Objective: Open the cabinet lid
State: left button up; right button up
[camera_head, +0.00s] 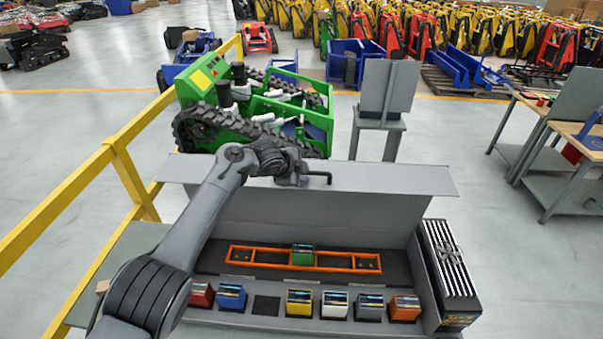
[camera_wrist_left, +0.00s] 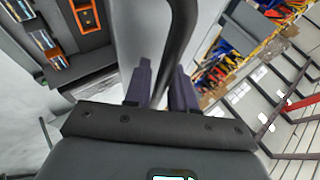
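The grey cabinet (camera_head: 215,319) stands in front of me in the head view, with its inside exposed. Its wide grey lid (camera_head: 400,181) is raised at the back. A dark bar handle (camera_head: 322,174) sticks out from the lid near its middle. My left gripper (camera_head: 298,179) is at this handle. In the left wrist view the handle (camera_wrist_left: 182,25) runs between the two dark fingers of my left gripper (camera_wrist_left: 161,75), which close around it. The lid's surface fills part of that view beside the handle. My right gripper is not in view.
Inside stands an orange rack (camera_head: 340,262) with a green box (camera_head: 302,255). Several coloured boxes line the front, including a yellow one (camera_head: 299,302). A black slatted case (camera_head: 449,270) adjoins the right side. A yellow railing (camera_head: 125,165) runs left; a green tracked carrier (camera_head: 320,118) stands behind.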

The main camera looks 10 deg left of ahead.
pick_arm(q)
jog(key=shift+b+v, duration=0.35)
jog(key=shift+v, duration=0.5)
jog(key=b+v, duration=0.1)
jog(key=v, duration=0.8)
jog(key=shift+b, duration=0.4)
jog(key=shift+s, duration=0.1)
